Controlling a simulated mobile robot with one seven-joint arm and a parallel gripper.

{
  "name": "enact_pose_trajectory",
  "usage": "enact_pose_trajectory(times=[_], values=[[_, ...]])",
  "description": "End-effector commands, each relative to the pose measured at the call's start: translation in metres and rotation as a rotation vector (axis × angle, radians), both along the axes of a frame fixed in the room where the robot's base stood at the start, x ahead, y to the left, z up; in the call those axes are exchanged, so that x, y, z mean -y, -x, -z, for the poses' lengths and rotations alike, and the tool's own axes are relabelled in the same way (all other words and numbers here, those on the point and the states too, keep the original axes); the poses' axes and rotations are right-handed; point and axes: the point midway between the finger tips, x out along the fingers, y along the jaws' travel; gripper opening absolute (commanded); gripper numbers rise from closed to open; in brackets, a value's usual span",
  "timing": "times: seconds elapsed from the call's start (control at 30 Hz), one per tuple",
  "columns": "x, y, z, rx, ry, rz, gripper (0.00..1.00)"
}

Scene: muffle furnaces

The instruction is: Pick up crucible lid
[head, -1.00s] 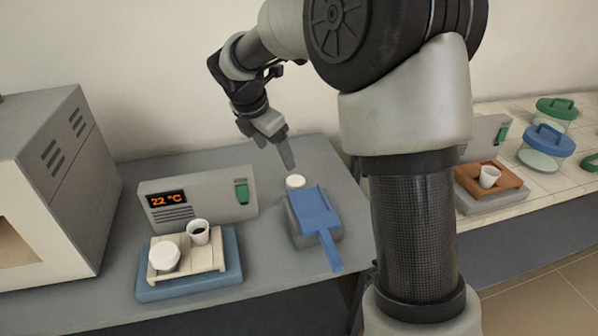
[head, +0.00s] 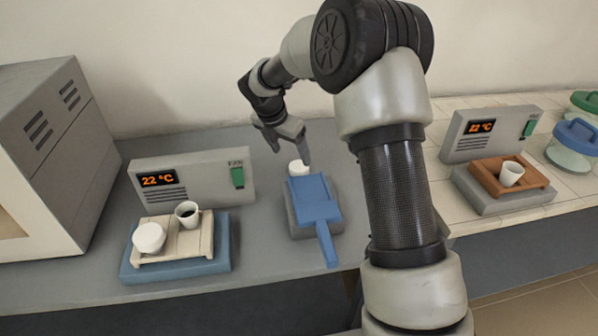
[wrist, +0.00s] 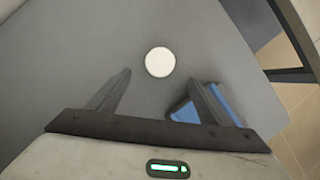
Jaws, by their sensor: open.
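A small round white lid (head: 298,167) sits on the grey bench, just behind the blue scoop-shaped tool. It also shows as a plain white disc in the wrist view (wrist: 160,61), a little beyond the gap between my fingertips. My gripper (head: 289,157) is open and empty, pointing down close to the lid; in the wrist view its two fingers (wrist: 162,78) stand apart. I cannot tell the exact height gap. A white cup (head: 187,214) with dark contents and a rounded white piece (head: 149,237), perhaps a lidded crucible, stand on a pale slatted tray (head: 196,242) at left.
The blue tool (head: 314,201) lies on a grey block with its handle toward the front. A control box (head: 208,178) reading 22 °C stands left, beside a furnace (head: 50,150). At right are another cup (head: 510,173) on a brown tray and lidded jars (head: 572,146).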

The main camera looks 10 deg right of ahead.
Motion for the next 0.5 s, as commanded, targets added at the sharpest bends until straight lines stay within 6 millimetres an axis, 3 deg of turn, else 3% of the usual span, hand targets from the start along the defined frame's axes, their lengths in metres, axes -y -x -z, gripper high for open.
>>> enact_pose_trajectory(times=[0.1,0.37,0.5], values=[[0.005,-0.005,0.018,-0.001,0.000,0.000,0.73],[0.010,-0.010,0.030,0.000,0.000,0.000,0.73],[0.018,-0.018,0.046,-0.001,-0.001,0.002,0.73]])
